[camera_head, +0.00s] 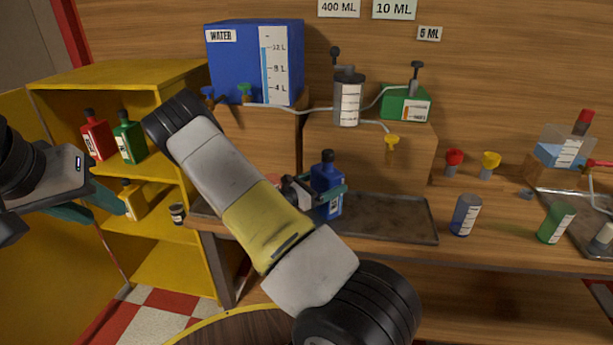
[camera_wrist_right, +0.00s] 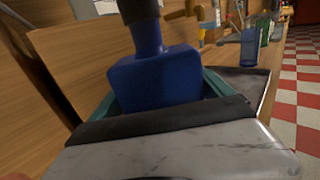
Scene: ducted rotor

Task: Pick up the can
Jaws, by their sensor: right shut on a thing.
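The small dark can with a pale label (camera_head: 178,213) stands on the yellow cabinet's middle shelf, right of a yellow bottle (camera_head: 133,199). My left gripper (camera_head: 98,203) is at the left, its teal fingers apart and empty, left of the yellow bottle and apart from the can. My right gripper (camera_head: 326,197) is shut on a blue bottle with a dark cap (camera_head: 327,175), near the left end of a metal tray. In the right wrist view the blue bottle (camera_wrist_right: 155,80) is upright between the teal fingers. I cannot tell whether its base touches the tray.
My right arm crosses the middle of the head view. Red (camera_head: 97,137) and green (camera_head: 130,140) bottles stand on the cabinet's upper shelf. Blue (camera_head: 466,215) and green (camera_head: 555,222) cylinders stand on the bench, right of the tray (camera_head: 390,218). A blue water tank (camera_head: 235,70) stands behind.

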